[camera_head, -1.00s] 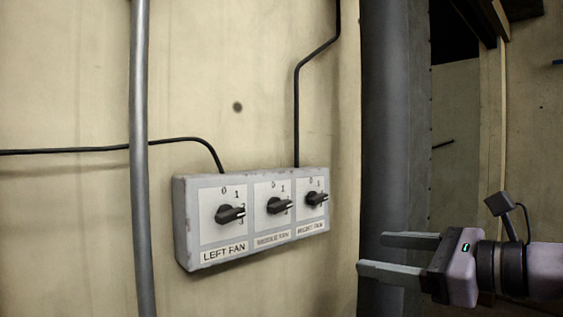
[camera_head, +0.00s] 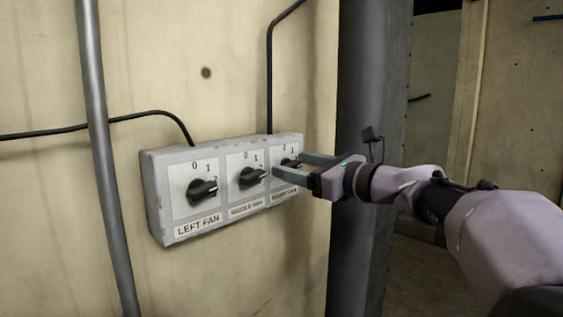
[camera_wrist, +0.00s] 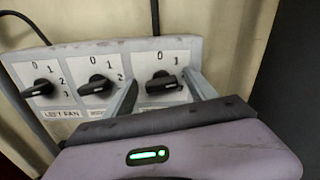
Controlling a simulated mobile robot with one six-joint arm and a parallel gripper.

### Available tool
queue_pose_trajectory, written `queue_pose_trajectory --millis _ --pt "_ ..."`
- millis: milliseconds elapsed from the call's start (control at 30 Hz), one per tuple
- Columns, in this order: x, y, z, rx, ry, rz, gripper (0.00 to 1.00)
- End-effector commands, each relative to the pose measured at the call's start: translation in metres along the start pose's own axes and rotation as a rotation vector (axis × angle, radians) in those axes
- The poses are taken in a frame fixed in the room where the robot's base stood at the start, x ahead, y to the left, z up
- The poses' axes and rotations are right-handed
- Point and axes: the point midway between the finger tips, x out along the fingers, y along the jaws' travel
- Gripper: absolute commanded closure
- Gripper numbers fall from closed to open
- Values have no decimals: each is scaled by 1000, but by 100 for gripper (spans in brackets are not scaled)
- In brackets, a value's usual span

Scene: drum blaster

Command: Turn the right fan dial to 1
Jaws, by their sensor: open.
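A grey switch box on the wall carries three black dials. The right fan dial (camera_head: 292,163) is the far right one, and it also shows in the wrist view (camera_wrist: 162,82). My gripper (camera_head: 291,164) is open, with one finger on each side of the right dial. In the wrist view the fingers (camera_wrist: 161,80) straddle the dial with gaps; I cannot tell any contact. The RIGHT FAN label is partly covered.
The middle fan dial (camera_head: 253,177) is close to the left of my near finger. The left fan dial (camera_head: 203,190) is further left. A grey vertical pipe (camera_head: 99,140) runs left of the box. A dark column (camera_head: 366,75) stands to the right.

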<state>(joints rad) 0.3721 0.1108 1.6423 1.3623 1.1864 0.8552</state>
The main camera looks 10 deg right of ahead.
Motion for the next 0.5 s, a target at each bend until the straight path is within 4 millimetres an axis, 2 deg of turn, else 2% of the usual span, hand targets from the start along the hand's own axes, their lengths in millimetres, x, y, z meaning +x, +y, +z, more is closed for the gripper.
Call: queue_pose_trajectory --millis 267,500 --pt "2 0 0 0 0 0 36" --pt "2 0 -1 0 1 1 84"
